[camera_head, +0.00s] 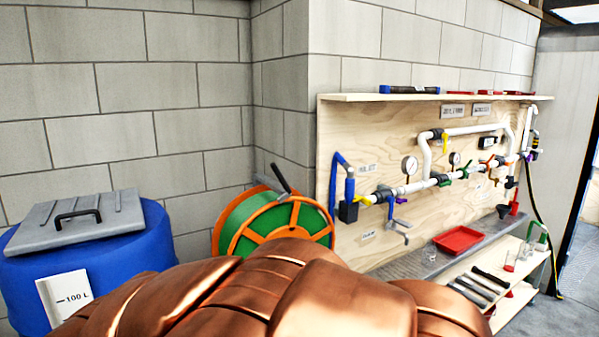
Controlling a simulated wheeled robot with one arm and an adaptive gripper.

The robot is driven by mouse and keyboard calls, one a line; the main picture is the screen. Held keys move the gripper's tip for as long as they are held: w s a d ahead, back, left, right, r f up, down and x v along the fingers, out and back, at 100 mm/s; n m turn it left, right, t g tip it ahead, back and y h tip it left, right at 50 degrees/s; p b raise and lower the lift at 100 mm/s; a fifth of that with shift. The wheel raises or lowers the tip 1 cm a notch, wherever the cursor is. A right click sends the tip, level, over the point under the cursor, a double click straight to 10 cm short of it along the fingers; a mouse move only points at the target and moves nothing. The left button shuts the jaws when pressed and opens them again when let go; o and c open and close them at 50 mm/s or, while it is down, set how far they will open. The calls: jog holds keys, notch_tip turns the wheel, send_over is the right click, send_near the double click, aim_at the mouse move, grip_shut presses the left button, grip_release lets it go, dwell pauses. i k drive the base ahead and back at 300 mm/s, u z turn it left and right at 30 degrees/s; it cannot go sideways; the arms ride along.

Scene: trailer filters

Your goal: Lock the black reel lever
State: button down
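The reel (273,226) stands against the corner of the block wall, left of the plywood board. It has a green drum and an orange spoked rim. Its black lever (280,178) sticks up at a slant at the top of the reel, beside a grey bracket. I cannot tell from here whether the lever is locked. Large copper-coloured rounded segments fill the bottom foreground and hide the lower part of the reel. My gripper is not in view.
A blue 100 L barrel (142,250) with a grey lid (75,222) stands left of the reel. Right of it, a plywood board (345,130) carries white pipes, gauges and valves. Below are a grey shelf (425,262), a red tray (457,240) and tools. Floor shows at right.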

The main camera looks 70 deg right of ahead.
aim_at(287, 190)
jog(key=k, duration=0.65)
jog(key=z, duration=1.05)
jog(key=i, duration=0.55)
